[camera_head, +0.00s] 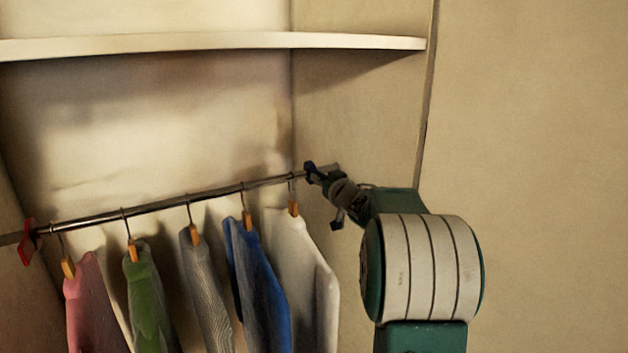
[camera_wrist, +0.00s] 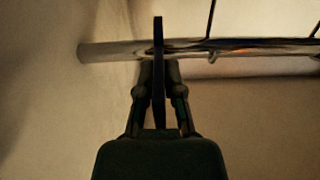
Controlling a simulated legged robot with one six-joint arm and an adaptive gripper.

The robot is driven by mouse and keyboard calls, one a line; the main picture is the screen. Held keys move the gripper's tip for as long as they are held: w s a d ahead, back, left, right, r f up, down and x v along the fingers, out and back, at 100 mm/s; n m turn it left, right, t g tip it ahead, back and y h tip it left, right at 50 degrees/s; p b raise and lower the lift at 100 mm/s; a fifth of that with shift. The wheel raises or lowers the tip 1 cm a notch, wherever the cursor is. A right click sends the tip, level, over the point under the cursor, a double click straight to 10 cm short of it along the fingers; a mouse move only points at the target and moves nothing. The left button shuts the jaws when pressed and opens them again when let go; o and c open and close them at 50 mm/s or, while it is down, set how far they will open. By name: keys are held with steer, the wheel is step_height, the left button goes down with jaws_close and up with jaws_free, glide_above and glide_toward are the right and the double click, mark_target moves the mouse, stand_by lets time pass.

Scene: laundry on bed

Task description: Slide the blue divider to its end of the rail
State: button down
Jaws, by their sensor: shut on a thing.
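The blue divider (camera_head: 310,173) is on the rail (camera_head: 165,203) near its right end in the head view, close to the closet's right wall. In the wrist view it is a thin dark upright plate (camera_wrist: 158,75) crossing the rail (camera_wrist: 250,46), with a short bare piece of rail between it and the rail's end. My gripper (camera_head: 320,177) is at the divider. In the wrist view my gripper (camera_wrist: 159,90) has its two fingers closed on either side of the plate. The divider's colour is too dark to tell in the wrist view.
A red divider (camera_head: 28,242) is at the rail's left end. Between the dividers hang pink (camera_head: 88,300), green (camera_head: 147,300), grey (camera_head: 207,290), blue (camera_head: 258,285) and white (camera_head: 308,265) garments; the white one hangs nearest my gripper. A shelf (camera_head: 210,43) is above.

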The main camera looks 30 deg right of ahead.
steer(key=shift+d, duration=0.9)
steer(key=c, duration=0.8)
jaws_free()
steer(key=shift+o, duration=0.2)
steer(key=shift+s, duration=0.1)
steer(key=s, duration=1.1)
steer(key=shift+s+a, duration=0.4)
